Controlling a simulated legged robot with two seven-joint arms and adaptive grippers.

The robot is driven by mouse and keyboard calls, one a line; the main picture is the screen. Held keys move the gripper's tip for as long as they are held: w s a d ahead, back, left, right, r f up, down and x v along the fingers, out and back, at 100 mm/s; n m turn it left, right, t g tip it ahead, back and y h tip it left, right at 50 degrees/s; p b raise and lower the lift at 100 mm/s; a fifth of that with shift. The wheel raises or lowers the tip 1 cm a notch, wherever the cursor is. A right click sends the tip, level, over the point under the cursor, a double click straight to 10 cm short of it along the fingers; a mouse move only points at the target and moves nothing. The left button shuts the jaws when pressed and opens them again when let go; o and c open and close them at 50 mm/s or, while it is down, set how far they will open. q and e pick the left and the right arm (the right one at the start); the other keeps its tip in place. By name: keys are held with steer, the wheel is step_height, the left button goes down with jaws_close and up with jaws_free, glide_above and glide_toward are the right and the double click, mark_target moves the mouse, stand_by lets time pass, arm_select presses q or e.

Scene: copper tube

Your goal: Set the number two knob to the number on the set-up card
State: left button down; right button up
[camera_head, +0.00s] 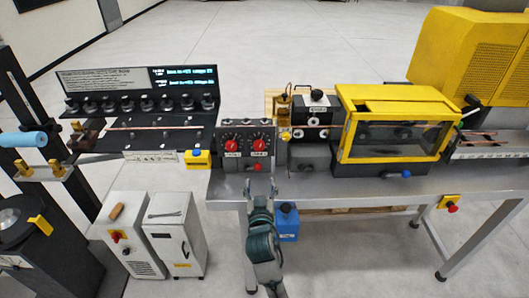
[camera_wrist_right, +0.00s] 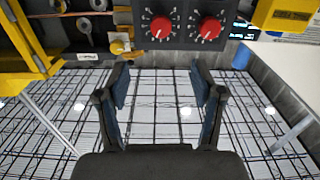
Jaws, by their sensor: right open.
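A dark control box (camera_head: 247,160) stands at the front edge of the steel table, with two red knobs side by side: a left one (camera_head: 231,145) and a right one (camera_head: 259,144). Their labels are too small to read, so I cannot tell which is number two. In the right wrist view the two knobs (camera_wrist_right: 160,27) (camera_wrist_right: 210,28) show with white scale marks around them. My right gripper (camera_head: 262,186) is just below and in front of the box; its fingers (camera_wrist_right: 162,82) are apart, empty and clear of both knobs. I cannot pick out the set-up card for certain. My left gripper is out of view.
A black panel (camera_head: 135,80) with lit text stands at the back left. A yellow-framed guard (camera_head: 395,108) stands right of the box. A small yellow box (camera_head: 197,160) sits left of it. A blue bin (camera_head: 287,225) is below the table edge. Open floor lies behind.

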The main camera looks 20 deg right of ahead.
glide_toward(259, 148)
steer(key=p+x, duration=0.1)
steer(key=x, duration=0.7)
steer(key=shift+w, duration=0.15)
steer(key=shift+w+d+f, duration=0.1)
steer(key=shift+w+d, duration=0.15)
steer(key=shift+w, duration=0.35)
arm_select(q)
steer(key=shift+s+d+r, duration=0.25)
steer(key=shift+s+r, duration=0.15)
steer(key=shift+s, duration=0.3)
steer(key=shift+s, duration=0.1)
arm_select(e)
steer(key=shift+c, duration=0.9)
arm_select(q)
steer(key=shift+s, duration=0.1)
arm_select(e)
steer(key=c, duration=1)
